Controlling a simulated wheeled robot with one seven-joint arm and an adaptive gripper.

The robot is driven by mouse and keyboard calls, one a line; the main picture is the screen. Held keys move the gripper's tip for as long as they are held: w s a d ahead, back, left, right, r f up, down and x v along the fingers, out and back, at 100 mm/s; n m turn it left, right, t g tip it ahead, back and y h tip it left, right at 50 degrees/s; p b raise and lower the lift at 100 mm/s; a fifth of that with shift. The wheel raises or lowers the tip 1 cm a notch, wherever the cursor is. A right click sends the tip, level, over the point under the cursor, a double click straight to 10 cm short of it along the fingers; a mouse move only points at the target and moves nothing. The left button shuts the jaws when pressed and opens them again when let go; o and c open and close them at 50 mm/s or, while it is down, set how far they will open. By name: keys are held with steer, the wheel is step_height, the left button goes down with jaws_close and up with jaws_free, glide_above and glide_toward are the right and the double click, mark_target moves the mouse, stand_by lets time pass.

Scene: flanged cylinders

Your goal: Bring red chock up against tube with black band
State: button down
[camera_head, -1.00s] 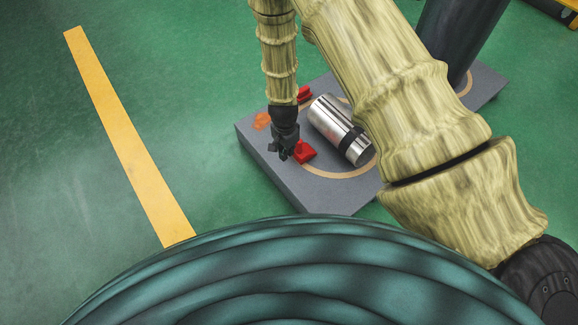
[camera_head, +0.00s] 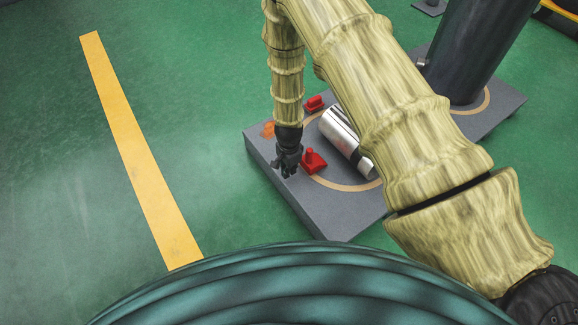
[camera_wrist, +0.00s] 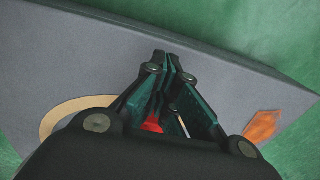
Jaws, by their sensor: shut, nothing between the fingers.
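The tube (camera_head: 340,128) is a shiny metal cylinder lying on its side on the grey platform. A second red chock (camera_head: 314,103) sits at the tube's far-left end. My gripper (camera_head: 285,172) is low over the platform, just left of the nearer chock. In the wrist view its fingers (camera_wrist: 168,66) are shut and empty; a bit of red chock (camera_wrist: 152,124) shows behind them.
The grey platform (camera_head: 335,222) carries a tan ring (camera_head: 345,187) and an orange patch (camera_head: 267,129). Green floor with a yellow stripe (camera_head: 140,150) is clear to the left.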

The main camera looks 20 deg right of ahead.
mark_target(317, 158)
step_height(317, 158, down, 2)
steer(key=shift+f+b, duration=0.1)
steer(key=shift+b, duration=0.2)
steer(key=shift+w+d+f+b, duration=0.1)
steer(key=shift+w+d+b, duration=0.2)
steer(key=shift+d, duration=0.3)
steer(key=shift+w+d+b, duration=0.15)
steer(key=shift+d+b, duration=0.15)
steer(key=shift+d, duration=0.25)
steer(key=shift+w+d+b, duration=0.2)
steer(key=shift+d+b, duration=0.1)
steer(key=shift+d, duration=0.3)
steer(key=shift+d+r, duration=0.15)
steer(key=shift+r, duration=0.05)
steer(key=shift+w+d, duration=0.1)
steer(key=shift+w+d+r+p, duration=0.15)
steer(key=shift+d+p, duration=0.1)
steer(key=shift+p, duration=0.15)
steer(key=w+d+p, duration=0.1)
steer(key=d, duration=0.1)
steer(key=d+p, duration=0.1)
steer(key=d, duration=0.2)
steer(key=w+d+p, duration=0.1)
steer(key=d+p, duration=0.1)
steer(key=shift+w+d, duration=0.3)
steer(key=shift+d, duration=0.05)
